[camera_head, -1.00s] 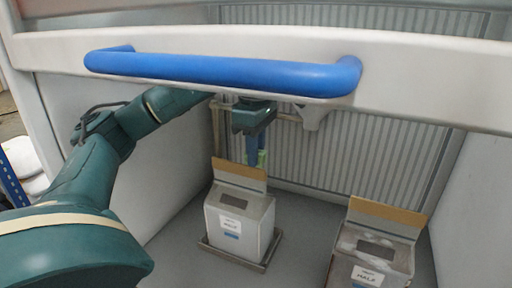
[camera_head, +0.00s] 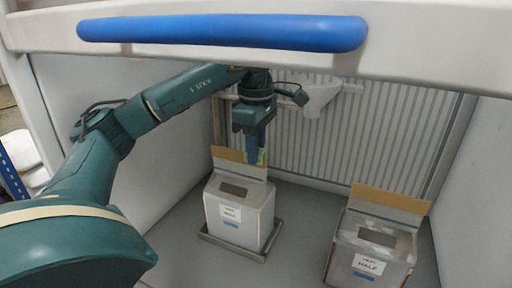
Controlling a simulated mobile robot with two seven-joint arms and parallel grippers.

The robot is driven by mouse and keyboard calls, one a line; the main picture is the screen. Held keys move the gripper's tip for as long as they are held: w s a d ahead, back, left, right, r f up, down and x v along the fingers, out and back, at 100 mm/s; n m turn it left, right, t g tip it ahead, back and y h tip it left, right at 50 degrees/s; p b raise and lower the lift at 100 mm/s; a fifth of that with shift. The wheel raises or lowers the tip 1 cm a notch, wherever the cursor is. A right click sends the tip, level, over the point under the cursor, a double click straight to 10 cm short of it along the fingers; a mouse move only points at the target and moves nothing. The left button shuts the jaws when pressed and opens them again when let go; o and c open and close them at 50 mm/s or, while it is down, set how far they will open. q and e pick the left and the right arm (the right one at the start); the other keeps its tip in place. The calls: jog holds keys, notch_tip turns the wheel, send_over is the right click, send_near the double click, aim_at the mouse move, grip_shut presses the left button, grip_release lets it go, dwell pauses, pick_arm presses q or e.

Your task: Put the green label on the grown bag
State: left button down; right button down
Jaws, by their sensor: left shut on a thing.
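My left gripper (camera_head: 254,157) points down at the top back edge of the left bag, shut on a small green label (camera_head: 262,155). Only a sliver of the label shows beside the blue fingers. The left bag (camera_head: 258,212) is a pale, box-shaped bag with a dark window on top, a raised brown back flap and a white tag on its front. A similar bag (camera_head: 343,245) stands at the lower right. I cannot tell from the tags which is the grown bag, nor whether the label touches the flap. My right gripper is not in view.
The left bag stands on a grey metal tray (camera_head: 262,257). A white beam with a blue handle bar (camera_head: 220,32) crosses the top, above my left arm. A ribbed wall (camera_head: 340,140) closes the back. Grey floor is free between the bags.

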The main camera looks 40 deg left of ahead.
pick_arm(q)
jog(key=shift+d, duration=0.1)
jog(key=c, duration=1.2)
grip_release()
jog(key=o, duration=0.6)
jog(key=shift+c, duration=0.2)
